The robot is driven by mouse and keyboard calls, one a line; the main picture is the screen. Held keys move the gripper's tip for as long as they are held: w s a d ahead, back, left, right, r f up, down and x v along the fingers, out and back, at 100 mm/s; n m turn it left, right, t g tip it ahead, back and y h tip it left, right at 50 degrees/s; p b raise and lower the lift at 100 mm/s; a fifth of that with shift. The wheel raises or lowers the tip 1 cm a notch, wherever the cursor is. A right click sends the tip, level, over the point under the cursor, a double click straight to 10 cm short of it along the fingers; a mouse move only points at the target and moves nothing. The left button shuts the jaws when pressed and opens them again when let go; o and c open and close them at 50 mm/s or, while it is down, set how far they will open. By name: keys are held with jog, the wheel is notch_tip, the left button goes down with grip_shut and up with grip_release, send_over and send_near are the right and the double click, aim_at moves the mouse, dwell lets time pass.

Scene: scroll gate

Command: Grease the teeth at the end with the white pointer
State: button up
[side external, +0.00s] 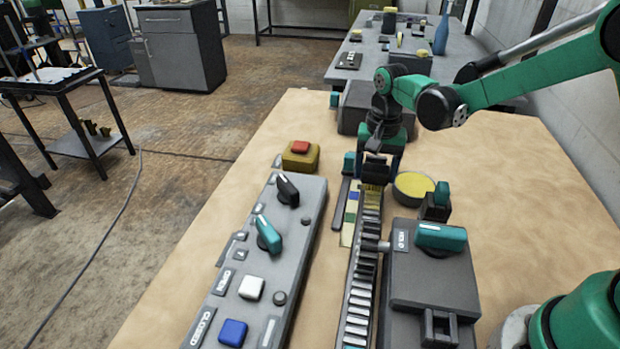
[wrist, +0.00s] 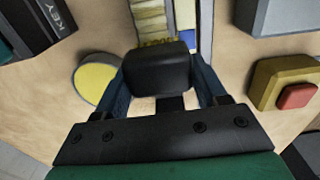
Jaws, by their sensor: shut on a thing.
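My gripper (side external: 375,170) is over the far end of a toothed rack (side external: 360,290). It is shut on a black block-like tool (wrist: 158,70), held between the two blue fingers in the wrist view. The rack's pale teeth (wrist: 150,18) run up to the tool. Yellow shows on the teeth beside the tool; I cannot tell whether the tool touches them. A round tin of yellow grease (side external: 414,186) stands right of the rack's far end; it also shows in the wrist view (wrist: 95,82). I cannot make out a white pointer.
A grey control panel (side external: 305,218) with knobs and buttons lies left of the rack. A yellow box with a red button (side external: 300,155) stands beyond it. A grey housing with a teal key switch (side external: 440,238) is right of the rack. Bare tabletop lies at the far right.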

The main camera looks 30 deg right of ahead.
jog(key=shift+w+d, duration=0.55)
jog(key=shift+d, duration=0.05)
jog(key=shift+w+d+r, duration=0.15)
notch_tip(320, 180, up, 8)
jog(key=shift+f, duration=0.25)
dwell(0.6)
